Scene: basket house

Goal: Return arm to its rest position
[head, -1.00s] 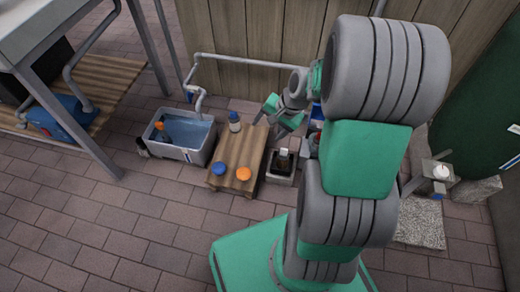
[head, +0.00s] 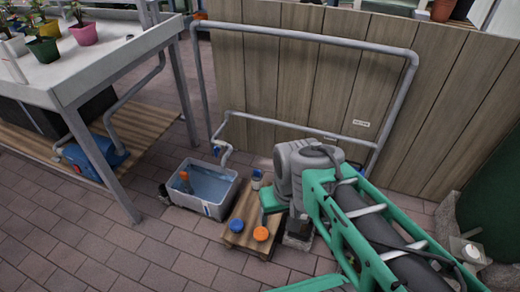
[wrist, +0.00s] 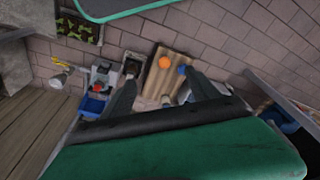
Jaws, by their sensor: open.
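My arm fills the right half of the head view, its grey and green links folded in front of the wooden wall. My gripper (wrist: 158,78) shows in the wrist view as two dark fingers spread apart, with nothing clasped between them. The fingers point toward the floor area with the wooden crate. In the head view I cannot make out the gripper's fingers; the arm links hide that area.
A wooden crate (head: 236,236) carries a blue lid (head: 236,225) and an orange lid (head: 261,233). A water tub (head: 213,208) stands left of it. A metal pipe frame (head: 300,36) and wooden wall (head: 290,80) lie behind. Paved floor (head: 120,245) at front left is clear.

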